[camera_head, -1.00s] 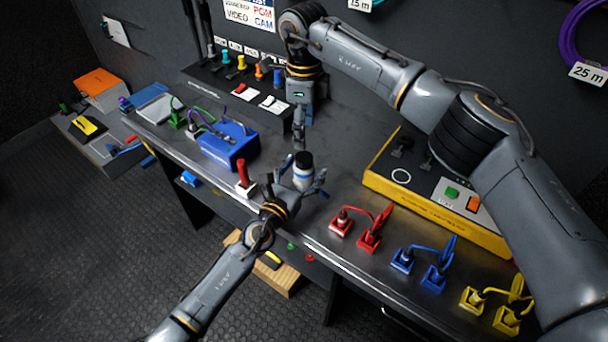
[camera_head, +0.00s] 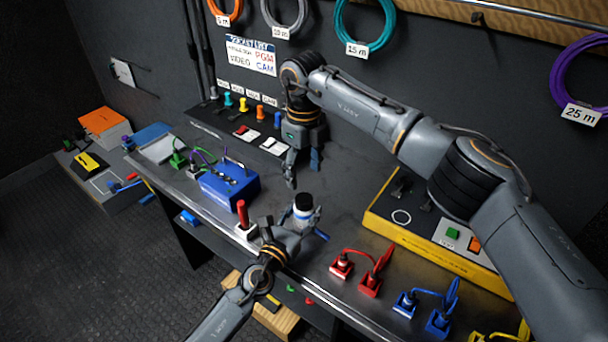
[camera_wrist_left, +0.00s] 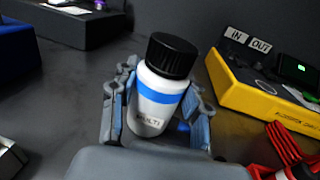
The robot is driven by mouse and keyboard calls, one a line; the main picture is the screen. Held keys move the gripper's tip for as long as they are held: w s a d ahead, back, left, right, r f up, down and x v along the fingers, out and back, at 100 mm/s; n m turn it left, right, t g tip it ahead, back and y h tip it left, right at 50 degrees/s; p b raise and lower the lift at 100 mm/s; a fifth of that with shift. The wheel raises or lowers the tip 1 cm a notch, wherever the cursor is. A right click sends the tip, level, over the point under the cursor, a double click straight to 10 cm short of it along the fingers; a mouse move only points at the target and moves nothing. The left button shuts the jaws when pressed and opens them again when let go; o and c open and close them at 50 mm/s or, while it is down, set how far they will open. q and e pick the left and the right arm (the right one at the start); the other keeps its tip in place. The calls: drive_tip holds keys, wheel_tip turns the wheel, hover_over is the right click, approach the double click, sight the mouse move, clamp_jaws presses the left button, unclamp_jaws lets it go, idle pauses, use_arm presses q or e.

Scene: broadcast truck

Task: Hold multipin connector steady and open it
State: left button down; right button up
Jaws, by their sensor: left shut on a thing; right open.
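The multipin connector is a white cylinder with a blue band, a black ribbed cap and a "MULTI" label. It stands roughly upright in my left gripper (camera_head: 304,222), near the front of the bench (camera_head: 340,205). The left wrist view shows the connector (camera_wrist_left: 152,108) with the black cap (camera_wrist_left: 171,55) on top and the fingers on both sides of its body. My left gripper is shut on it. My right gripper (camera_head: 303,176) points down, open and empty, above and behind the connector in the head view, apart from the cap.
A blue case (camera_head: 228,185) and a red-handled switch (camera_head: 243,218) stand left of the connector. A yellow-edged panel (camera_head: 440,232) is on the right. Red plugs (camera_head: 370,280) and blue plugs (camera_head: 438,318) line the front edge. Bare bench lies behind the connector.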

sight(304, 198)
drive_tip(key=m, duration=1.8)
drive_tip(key=shift+m, duration=0.3)
drive_tip(key=m, duration=0.6)
drive_tip(key=shift+m, duration=0.3)
drive_tip(key=shift+f+m, duration=0.3)
drive_tip(key=shift+f, duration=3.7)
